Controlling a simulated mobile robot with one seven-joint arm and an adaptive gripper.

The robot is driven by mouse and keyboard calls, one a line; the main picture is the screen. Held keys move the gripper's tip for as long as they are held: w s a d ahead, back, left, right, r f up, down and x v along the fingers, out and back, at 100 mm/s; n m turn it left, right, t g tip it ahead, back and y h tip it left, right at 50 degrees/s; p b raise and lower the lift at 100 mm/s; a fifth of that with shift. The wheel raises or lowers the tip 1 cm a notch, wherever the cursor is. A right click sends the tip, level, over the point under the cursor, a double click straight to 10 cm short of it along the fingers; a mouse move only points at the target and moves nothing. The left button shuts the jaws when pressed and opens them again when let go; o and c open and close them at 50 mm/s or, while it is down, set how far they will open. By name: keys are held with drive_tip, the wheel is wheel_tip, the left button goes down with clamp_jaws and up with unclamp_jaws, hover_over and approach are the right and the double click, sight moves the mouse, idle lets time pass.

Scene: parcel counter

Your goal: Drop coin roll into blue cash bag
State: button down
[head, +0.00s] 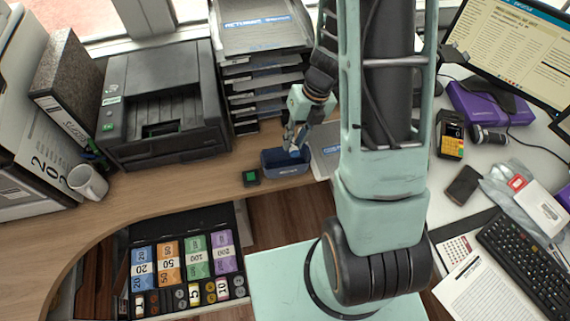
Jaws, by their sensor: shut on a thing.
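The blue cash bag (287,169) is a small, dark blue, open-topped container on the wooden counter, in front of the stacked trays. My gripper (297,149) points down over the bag's opening, with its fingertips at or just above the rim; I cannot tell how deep they reach. It is shut on the coin roll, which is small and mostly hidden between the fingers. The bag's inside is largely covered by the gripper.
A small black box with a green top (251,177) stands just left of the bag. A black printer (165,100) and letter trays (262,75) stand behind. An open cash drawer (190,265) holds banknotes and coins. A white mug (88,182) is at left.

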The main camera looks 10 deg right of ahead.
drive_tip(key=c, duration=1.7)
unclamp_jaws()
drive_tip(key=shift+r, duration=0.1)
drive_tip(key=v, duration=1.2)
